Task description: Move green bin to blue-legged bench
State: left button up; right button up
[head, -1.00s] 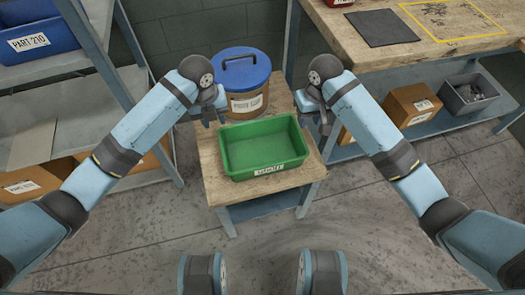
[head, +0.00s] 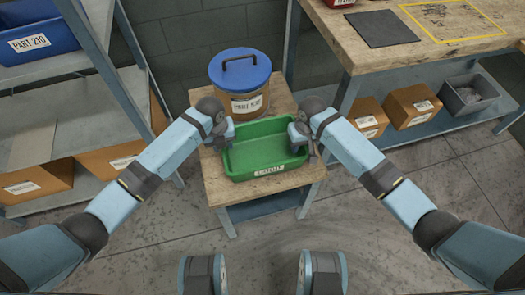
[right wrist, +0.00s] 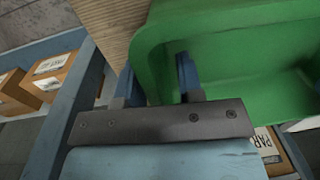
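The green bin (head: 265,157) is empty and sits upright on a small wood-topped table (head: 222,192) with blue-grey legs. A larger wood-topped bench (head: 352,42) with blue-grey legs stands at the upper right. My right gripper (head: 306,142) is at the bin's right wall. In the right wrist view, the fingers of my right gripper (right wrist: 156,82) stand apart, one inside the green bin (right wrist: 225,50) and one outside, with the wall between them. My left gripper (head: 226,142) is at the bin's left wall; its fingers are too small to judge.
A brown drum with a blue lid (head: 240,72) stands behind the bin on the table. The bench top holds a black mat (head: 382,28) and a yellow-outlined area (head: 455,18). A shelf (head: 70,110) stands at left. The floor at front right is clear.

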pick_arm(q)
jog(key=shift+f, duration=0.55)
pick_arm(e)
jog(key=shift+f, duration=0.55)
pick_arm(q)
grip_shut()
pick_arm(e)
grip_shut()
pick_arm(q)
jog(key=shift+r, duration=0.1)
pick_arm(e)
jog(key=shift+r, duration=0.1)
